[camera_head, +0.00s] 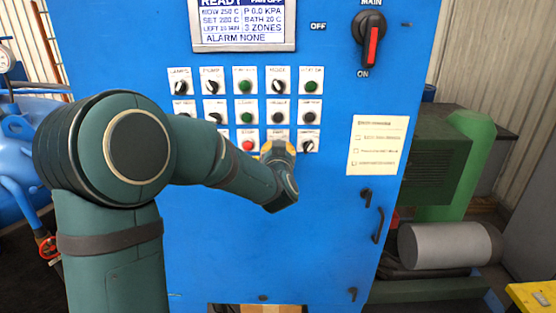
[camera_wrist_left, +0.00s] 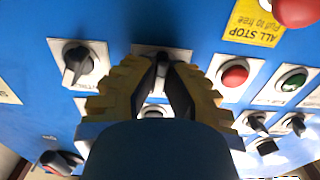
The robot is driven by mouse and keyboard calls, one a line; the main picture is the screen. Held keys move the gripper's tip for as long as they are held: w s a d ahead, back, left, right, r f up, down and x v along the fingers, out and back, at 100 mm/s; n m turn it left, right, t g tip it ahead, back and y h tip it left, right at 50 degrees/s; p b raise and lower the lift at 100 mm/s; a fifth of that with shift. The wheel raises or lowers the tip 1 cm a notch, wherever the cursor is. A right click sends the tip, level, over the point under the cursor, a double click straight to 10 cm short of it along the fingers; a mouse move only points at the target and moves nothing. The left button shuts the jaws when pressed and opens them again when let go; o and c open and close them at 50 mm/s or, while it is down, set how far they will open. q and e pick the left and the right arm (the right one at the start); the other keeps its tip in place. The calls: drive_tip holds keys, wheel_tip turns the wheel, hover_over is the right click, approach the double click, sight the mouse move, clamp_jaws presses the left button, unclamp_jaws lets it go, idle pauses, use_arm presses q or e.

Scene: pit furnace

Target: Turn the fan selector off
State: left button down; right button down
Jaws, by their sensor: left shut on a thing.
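A blue cabinet panel (camera_head: 330,230) carries rows of small selectors and push buttons on white plates. My left gripper (camera_head: 278,148) reaches the lowest row, just right of a red button (camera_head: 248,145), and covers the control there. In the left wrist view the gripper's yellow-and-black fingers (camera_wrist_left: 164,70) are shut on a black selector knob (camera_wrist_left: 163,58) on a white plate. My right gripper is not in view.
The wrist view shows another black selector (camera_wrist_left: 78,62), a red button (camera_wrist_left: 235,74) and a red mushroom button (camera_wrist_left: 297,9) near the held knob. The main switch (camera_head: 371,45) points down to ON. The display (camera_head: 243,20) is partly cut off and seems to read fan off.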

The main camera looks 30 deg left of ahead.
use_arm(q)
drive_tip(key=shift+r+n+b, duration=0.1)
drive_tip(key=shift+n+b, duration=2.8)
drive_tip(key=shift+n, duration=0.4)
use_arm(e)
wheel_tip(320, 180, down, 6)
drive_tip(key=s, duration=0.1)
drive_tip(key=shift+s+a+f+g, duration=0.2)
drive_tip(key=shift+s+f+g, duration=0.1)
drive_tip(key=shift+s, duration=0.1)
use_arm(q)
drive_tip(key=c, duration=1)
unclamp_jaws()
drive_tip(key=v, duration=1.2)
